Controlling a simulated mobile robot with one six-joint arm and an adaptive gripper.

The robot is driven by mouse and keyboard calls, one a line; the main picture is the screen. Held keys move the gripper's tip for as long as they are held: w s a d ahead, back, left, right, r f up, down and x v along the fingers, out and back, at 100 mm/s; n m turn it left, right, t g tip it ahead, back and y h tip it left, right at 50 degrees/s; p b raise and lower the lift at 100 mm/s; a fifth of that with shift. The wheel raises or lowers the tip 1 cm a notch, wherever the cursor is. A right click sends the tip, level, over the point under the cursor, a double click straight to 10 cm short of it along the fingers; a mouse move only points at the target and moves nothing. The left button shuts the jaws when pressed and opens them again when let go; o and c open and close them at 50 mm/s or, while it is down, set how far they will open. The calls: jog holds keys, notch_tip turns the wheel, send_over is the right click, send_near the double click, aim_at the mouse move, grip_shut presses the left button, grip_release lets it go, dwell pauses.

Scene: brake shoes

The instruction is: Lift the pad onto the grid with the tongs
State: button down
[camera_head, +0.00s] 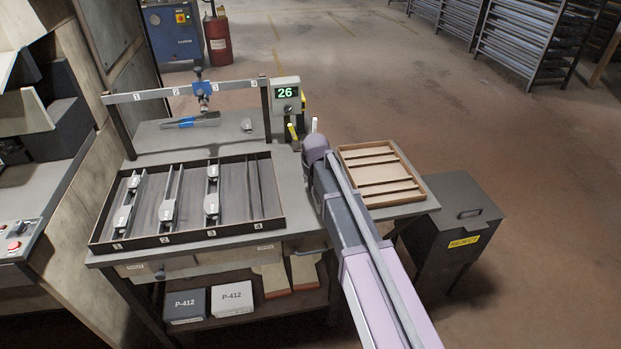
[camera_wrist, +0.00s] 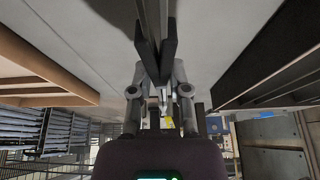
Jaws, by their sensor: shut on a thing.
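In the wrist view, my gripper (camera_wrist: 155,38) is closed around a narrow grey bar (camera_wrist: 153,10), which looks like part of the tongs; its far end is out of view. In the head view my arm hides the gripper, near the table's right part. A wooden frame with crossbars (camera_head: 378,147), which may be the grid, lies on the right of the table. A dark tray (camera_head: 190,238) with numbered lanes holds slim metal parts (camera_head: 212,194) in several lanes. I cannot tell which piece is the pad; a small grey piece (camera_head: 247,125) lies at the back.
A blue-handled tool (camera_head: 180,123) lies under the numbered rail (camera_head: 150,96). A display reading 26 (camera_head: 286,93) stands beside it, with yellow and white upright pieces near my arm. A grey reject bin (camera_head: 452,225) stands right of the table. Boxes (camera_head: 233,299) sit on the lower shelf.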

jog(key=s+d+r, duration=0.1)
jog(key=s+d, duration=0.1)
jog(key=s, duration=0.2)
jog(key=s+d+p, duration=0.1)
jog(key=s+d, duration=0.2)
jog(key=s, duration=0.2)
jog(key=s+d+r, duration=0.1)
jog(key=s+d, duration=0.2)
jog(key=s, duration=0.1)
jog(key=shift+s+d+r+p, duration=0.15)
jog(key=shift+s+r+p, duration=0.15)
jog(key=shift+s+p, duration=0.1)
jog(key=shift+w, duration=0.1)
jog(key=shift+c, duration=1.7)
grip_release()
jog(key=shift+r, duration=0.1)
notch_tip(320, 180, up, 22)
jog(key=p, duration=2.2)
jog(key=shift+d+f, duration=0.1)
jog(key=shift+f, duration=0.1)
